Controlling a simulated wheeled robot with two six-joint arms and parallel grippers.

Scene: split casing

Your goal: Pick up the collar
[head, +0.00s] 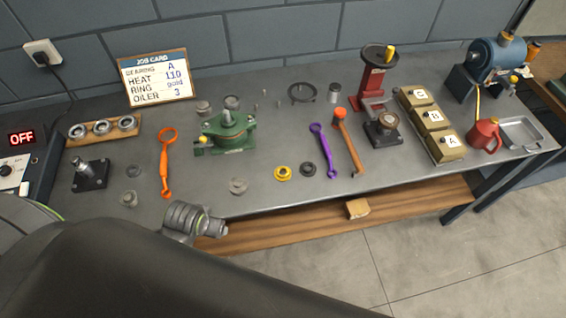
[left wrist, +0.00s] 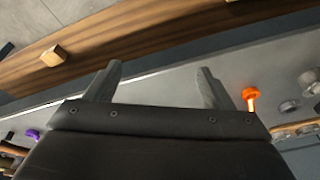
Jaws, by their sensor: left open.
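Several small ring-shaped parts lie on the bench, and I cannot tell which is the collar. They include a grey part (head: 238,186) near the front edge, a yellow ring (head: 283,173), a black ring (head: 307,169) and a grey part (head: 129,199) at the left. My left gripper (left wrist: 157,85) is open, with nothing between its fingers in the left wrist view. In the head view, the grey end of my left arm (head: 190,222) is over the bench's front edge, apart from these rings; its fingers are not clear there. My right gripper is not in view.
A green fixture (head: 225,134) stands mid-bench. An orange wrench (head: 165,160), a purple wrench (head: 323,148) and an orange-headed hammer (head: 347,140) lie near it. A red press (head: 373,85) and lettered boxes (head: 431,120) stand right. A wooden block (head: 358,208) sits on the lower shelf.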

